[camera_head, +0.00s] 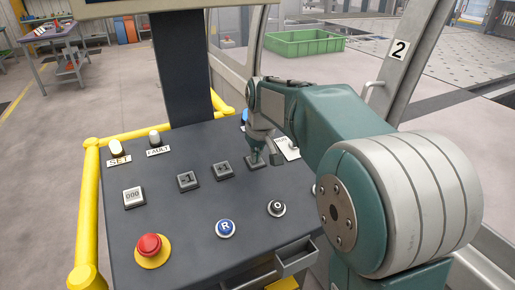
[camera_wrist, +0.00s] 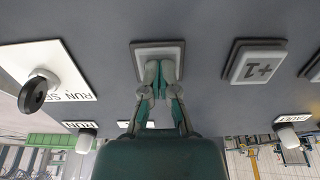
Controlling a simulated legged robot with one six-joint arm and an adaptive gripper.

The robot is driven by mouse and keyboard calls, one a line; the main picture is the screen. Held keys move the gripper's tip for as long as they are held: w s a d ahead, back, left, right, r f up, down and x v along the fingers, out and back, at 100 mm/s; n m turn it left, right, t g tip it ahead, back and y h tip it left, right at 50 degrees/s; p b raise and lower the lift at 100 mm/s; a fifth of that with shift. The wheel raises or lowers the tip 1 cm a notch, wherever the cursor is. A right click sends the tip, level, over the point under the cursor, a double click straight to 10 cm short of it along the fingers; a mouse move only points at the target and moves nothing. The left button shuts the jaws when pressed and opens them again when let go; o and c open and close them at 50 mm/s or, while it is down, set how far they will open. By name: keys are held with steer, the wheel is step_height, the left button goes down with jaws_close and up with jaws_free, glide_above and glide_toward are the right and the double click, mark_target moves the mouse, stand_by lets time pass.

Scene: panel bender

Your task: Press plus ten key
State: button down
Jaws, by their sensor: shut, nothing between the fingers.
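A square key (camera_head: 256,165) sits at the right end of the key row on the dark console (camera_head: 200,245). My gripper (camera_head: 275,158) is over it, and its shut, empty fingers point down at it. In the wrist view the fingertips (camera_wrist: 160,70) overlap the face of this key (camera_wrist: 158,48). Its label is hidden by the fingers, and I cannot tell whether the tips touch it. The +1 key (camera_head: 222,170) is just left of it in the head view; in the wrist view the +1 key (camera_wrist: 255,67) is to the right, upside down.
A -1 key (camera_head: 187,181), a 000 key (camera_head: 133,197), a red emergency button (camera_head: 150,246), a blue R button (camera_head: 225,228) and a black round button (camera_head: 276,208) share the console. A key switch (camera_wrist: 35,95) stands beside the fingers. Yellow rails (camera_head: 88,210) edge the console.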

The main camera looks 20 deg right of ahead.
steer(key=v, duration=1.3)
steer(key=shift+r, duration=0.45)
steer(key=shift+d, duration=0.1)
steer(key=s+f+m+t, duration=0.1)
steer(key=s+f, duration=0.6)
steer(key=s, duration=0.5)
steer(key=s+f+m+t, duration=0.1)
steer(key=s+f, duration=0.6)
steer(key=s, duration=0.5)
steer(key=shift+t, duration=0.4)
steer(key=shift+r, duration=0.1)
stand_by(0.5)
